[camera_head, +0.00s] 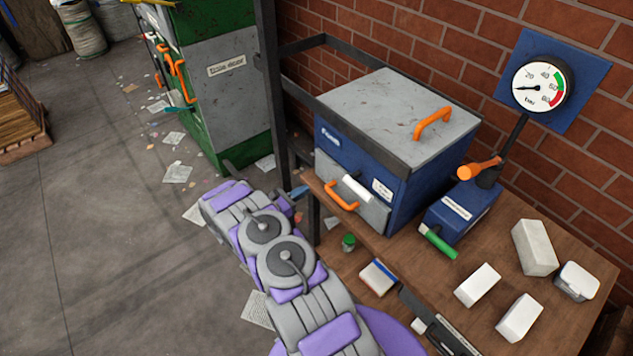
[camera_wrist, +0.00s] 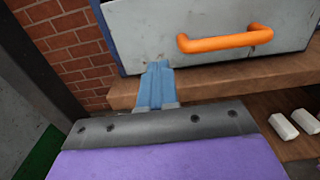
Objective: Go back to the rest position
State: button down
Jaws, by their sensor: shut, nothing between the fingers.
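My gripper (camera_wrist: 157,84) shows in the wrist view as blue fingers held together, with nothing between them. It points at the front edge of the wooden bench, below the grey drawer front with the orange handle (camera_wrist: 226,39). In the head view my grey and purple arm reaches up and left from the lower middle, and the blue gripper tip (camera_head: 299,192) shows just left of the blue box. Whether the fingers touch the bench edge cannot be told.
The blue box (camera_head: 401,203) with a grey lid stands on the wooden bench (camera_head: 405,258). A lever with an orange grip (camera_head: 479,168), a gauge (camera_head: 539,86) and several white blocks are to the right. A dark frame post (camera_head: 270,90) stands close by. The floor (camera_head: 110,240) at left is mostly open, with scattered papers.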

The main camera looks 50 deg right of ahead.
jog(key=v, duration=0.5)
jog(key=s+a+r+m+g+y, duration=0.1)
jog(key=s+a+r+m+y, duration=0.15)
jog(key=r, duration=0.55)
jog(key=s+a+r+m+g+y, duration=0.2)
jog(key=s+a+r+m, duration=0.2)
jog(key=r, duration=0.4)
jog(key=s+a+r+m+g+y, duration=0.1)
jog(key=s+a+r+m+y, duration=0.2)
jog(key=r, duration=0.6)
jog(key=s+a+r+m+t+y, duration=0.2)
jog(key=s+a+r+y, duration=0.1)
jog(key=s+a, duration=0.4)
jog(key=s+a+r+m+t+y, duration=0.2)
jog(key=s+a, duration=0.5)
jog(key=a, duration=0.4)
jog(key=s+a+r+m+t+y, duration=0.2)
jog(key=s+a+r+y, duration=0.2)
jog(key=s+a, duration=0.3)
jog(key=shift+s+a+y, duration=0.3)
jog(key=shift+a+y, duration=0.25)
jog(key=shift+a, duration=0.65)
jog(key=shift+d, duration=0.2)
